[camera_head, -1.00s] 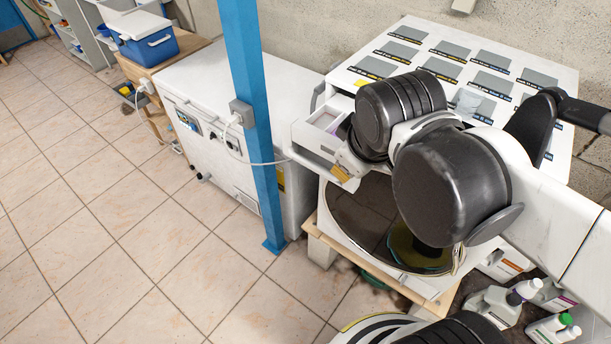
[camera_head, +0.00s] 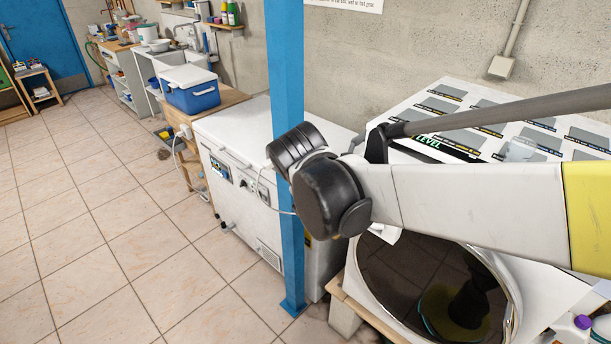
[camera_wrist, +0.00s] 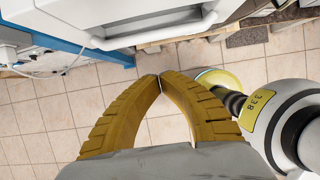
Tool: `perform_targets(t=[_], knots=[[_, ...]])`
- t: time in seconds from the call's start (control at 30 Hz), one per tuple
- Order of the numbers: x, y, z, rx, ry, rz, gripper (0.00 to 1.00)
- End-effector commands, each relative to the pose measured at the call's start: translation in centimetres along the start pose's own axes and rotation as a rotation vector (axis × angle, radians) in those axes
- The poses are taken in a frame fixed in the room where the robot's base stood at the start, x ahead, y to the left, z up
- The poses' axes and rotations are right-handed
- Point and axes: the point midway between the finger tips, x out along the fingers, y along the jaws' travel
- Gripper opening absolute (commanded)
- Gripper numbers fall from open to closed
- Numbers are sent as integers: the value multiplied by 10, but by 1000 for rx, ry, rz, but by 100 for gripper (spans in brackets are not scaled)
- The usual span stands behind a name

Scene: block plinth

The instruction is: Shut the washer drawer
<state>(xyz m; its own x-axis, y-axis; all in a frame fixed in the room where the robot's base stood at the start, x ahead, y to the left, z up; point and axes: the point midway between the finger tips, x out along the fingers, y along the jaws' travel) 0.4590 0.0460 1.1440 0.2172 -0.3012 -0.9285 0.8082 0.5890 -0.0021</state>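The white washer (camera_head: 537,292) stands at the right in the head view, with a round dark glass door (camera_head: 400,275). My arm crosses in front of its upper front, so the drawer is hidden there and I cannot tell how far it is out. In the wrist view a white part of the machine (camera_wrist: 125,28) with a grey recessed lip fills the top edge; I cannot tell surely whether it is the drawer. My gripper (camera_wrist: 160,77) has yellow ribbed fingers with the tips together, nothing between them, just below that part in the picture. The head view hides the fingers.
A blue post (camera_head: 286,200) stands left of the washer, before a white chest (camera_head: 225,135) with a cable. A wooden plinth (camera_head: 365,318) bears the washer. Bottles (camera_head: 583,323) stand at the lower right. The tiled floor at left is clear.

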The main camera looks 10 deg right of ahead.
Motion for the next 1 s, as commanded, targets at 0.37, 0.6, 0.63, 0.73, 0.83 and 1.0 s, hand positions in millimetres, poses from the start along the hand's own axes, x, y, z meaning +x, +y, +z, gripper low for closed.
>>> perform_targets(t=[0.37, 0.6, 0.63, 0.73, 0.83, 1.0], knots=[[45, 0, 29, 4, 0, 0, 0], [47, 0, 38, 2, 0, 1, 0], [47, 0, 38, 2, 0, 1, 0], [47, 0, 38, 2, 0, 1, 0], [47, 0, 38, 2, 0, 1, 0], [49, 0, 44, 4, 0, 1, 0]])
